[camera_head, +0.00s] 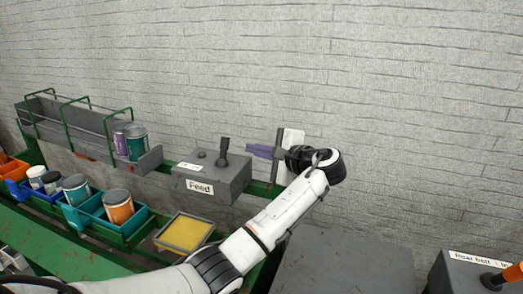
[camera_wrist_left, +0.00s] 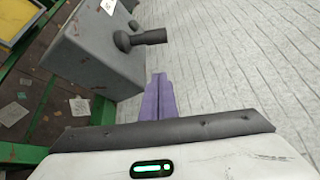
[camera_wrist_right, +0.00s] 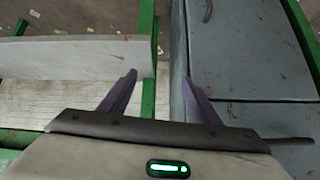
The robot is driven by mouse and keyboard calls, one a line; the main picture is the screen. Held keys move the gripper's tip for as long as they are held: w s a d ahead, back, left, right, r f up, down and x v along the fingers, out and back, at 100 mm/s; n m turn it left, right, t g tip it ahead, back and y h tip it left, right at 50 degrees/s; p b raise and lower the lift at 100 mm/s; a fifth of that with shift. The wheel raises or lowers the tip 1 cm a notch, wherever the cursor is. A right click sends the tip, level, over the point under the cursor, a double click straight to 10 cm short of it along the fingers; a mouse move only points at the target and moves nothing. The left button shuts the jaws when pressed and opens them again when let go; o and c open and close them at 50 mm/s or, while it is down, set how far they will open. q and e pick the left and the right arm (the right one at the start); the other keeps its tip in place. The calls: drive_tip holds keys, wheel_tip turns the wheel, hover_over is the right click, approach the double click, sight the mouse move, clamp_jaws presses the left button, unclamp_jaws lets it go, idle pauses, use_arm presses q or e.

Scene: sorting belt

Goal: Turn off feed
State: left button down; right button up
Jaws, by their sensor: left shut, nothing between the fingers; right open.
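The grey feed box (camera_head: 213,178) carries a white "Feed" label (camera_head: 199,187) on its front and a dark lever (camera_head: 224,152) on top. The lever stands nearly upright in the head view. My left gripper (camera_head: 250,150), with purple fingers, is shut and empty just right of the lever, apart from it. In the left wrist view the fingers (camera_wrist_left: 159,80) point toward the box (camera_wrist_left: 95,50), and the lever (camera_wrist_left: 138,38) is ahead of them. My right gripper (camera_wrist_right: 160,80) is open and empty in the right wrist view, and is not seen in the head view.
A yellow tray (camera_head: 184,234) lies in front of the box. Bins with several cans (camera_head: 118,207) stand at left, below a grey rack (camera_head: 60,120). A second box labelled "Rear belt" (camera_head: 470,272) with an orange-tipped lever is at lower right. The wall is behind.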

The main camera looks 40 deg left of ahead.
sight(243, 156)
use_arm(q)
drive_tip(key=x, duration=0.4)
drive_tip(key=shift+s+a+p, duration=0.2)
drive_tip(key=shift+a+p, duration=0.15)
drive_tip(key=shift+s+d+r+p, duration=0.1)
drive_tip(key=shift+s+r+p, duration=0.2)
drive_tip(key=shift+s, duration=0.5)
drive_tip(key=shift+s+d+r+p, duration=0.1)
drive_tip(key=shift+s+r, duration=0.3)
drive_tip(key=shift+s, duration=0.35)
drive_tip(key=shift+d, duration=0.1)
